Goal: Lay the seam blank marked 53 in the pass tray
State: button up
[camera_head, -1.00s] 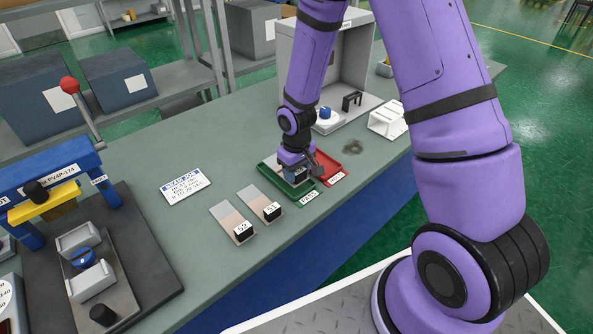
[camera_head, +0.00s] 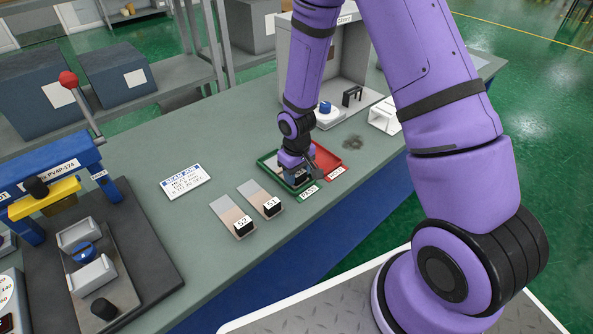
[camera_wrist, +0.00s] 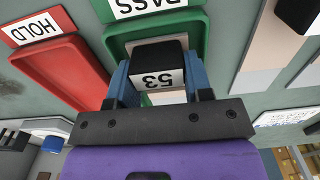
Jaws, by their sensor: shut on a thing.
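The blank marked 53 (camera_wrist: 160,78) has a black end block and a white label, upside down in the wrist view. My gripper (camera_wrist: 158,85) is shut on it, with blue fingers on both sides. In the head view my gripper (camera_head: 297,179) is over the green pass tray (camera_head: 266,162). The wrist view shows the tray's green rim (camera_wrist: 196,22) around the blank. I cannot tell whether the blank touches the tray floor. Most of the blank's strip is hidden by my gripper.
The red hold tray (camera_head: 327,158) lies right beside the green one. Blanks marked 52 (camera_head: 232,216) and 51 (camera_head: 260,198) lie on the bench to the left. A white card (camera_head: 185,182) lies farther left. A blue press (camera_head: 50,170) stands at the far left.

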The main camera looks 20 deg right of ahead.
jog(key=o, duration=1.1)
jog(key=shift+c, duration=0.2)
jog(key=shift+r, duration=5.4)
jog(key=shift+r, duration=0.1)
